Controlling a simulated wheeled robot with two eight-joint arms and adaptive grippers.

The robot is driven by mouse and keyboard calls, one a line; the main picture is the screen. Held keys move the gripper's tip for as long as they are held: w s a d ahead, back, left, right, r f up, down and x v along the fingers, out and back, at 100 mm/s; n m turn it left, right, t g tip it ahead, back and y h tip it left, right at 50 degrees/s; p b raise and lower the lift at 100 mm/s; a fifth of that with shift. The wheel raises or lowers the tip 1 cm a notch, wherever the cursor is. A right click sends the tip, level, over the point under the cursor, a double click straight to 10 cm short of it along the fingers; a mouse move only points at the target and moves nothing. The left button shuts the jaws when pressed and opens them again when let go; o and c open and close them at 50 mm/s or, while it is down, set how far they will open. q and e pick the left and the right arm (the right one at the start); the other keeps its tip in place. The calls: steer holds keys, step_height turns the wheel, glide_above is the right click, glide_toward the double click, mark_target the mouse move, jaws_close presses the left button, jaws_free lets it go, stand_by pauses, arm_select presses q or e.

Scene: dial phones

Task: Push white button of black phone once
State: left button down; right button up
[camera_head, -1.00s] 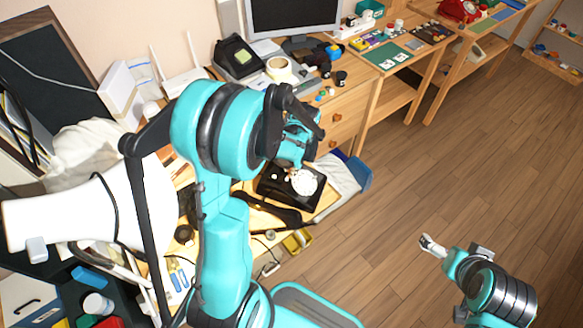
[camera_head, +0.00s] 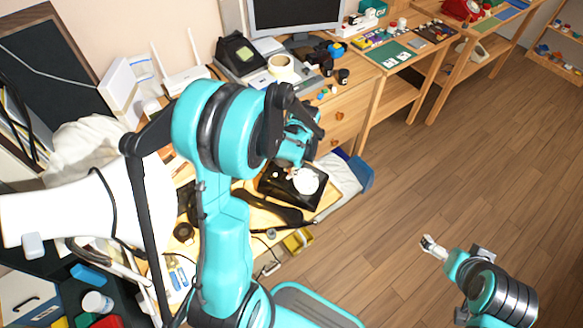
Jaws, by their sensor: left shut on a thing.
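The black phone (camera_head: 269,184) sits on the wooden desk, with a round white dial (camera_head: 307,182) on its right part. A black handset (camera_head: 268,208) lies in front of the phone, off its body. My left gripper (camera_head: 292,171) is at the phone's far edge, beside the dial, pointing down. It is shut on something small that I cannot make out. Small pale spots show at its tips, and the white button cannot be told apart there. My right gripper (camera_head: 431,247) hangs over the floor at lower right, away from the desk; its finger opening is unclear.
Another black device (camera_head: 236,54), a tape roll (camera_head: 282,68) and a monitor (camera_head: 295,14) stand at the back of the desk. A red phone (camera_head: 461,9) is on the far table. A yellow box (camera_head: 298,241) is near the desk's front edge. The floor at right is clear.

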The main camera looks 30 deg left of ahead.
arm_select(q)
step_height(320, 180, up, 6)
steer(key=d+p, duration=0.3)
steer(key=p, duration=0.1)
steer(key=shift+w+r+p, duration=0.2)
steer(key=shift+p, duration=0.15)
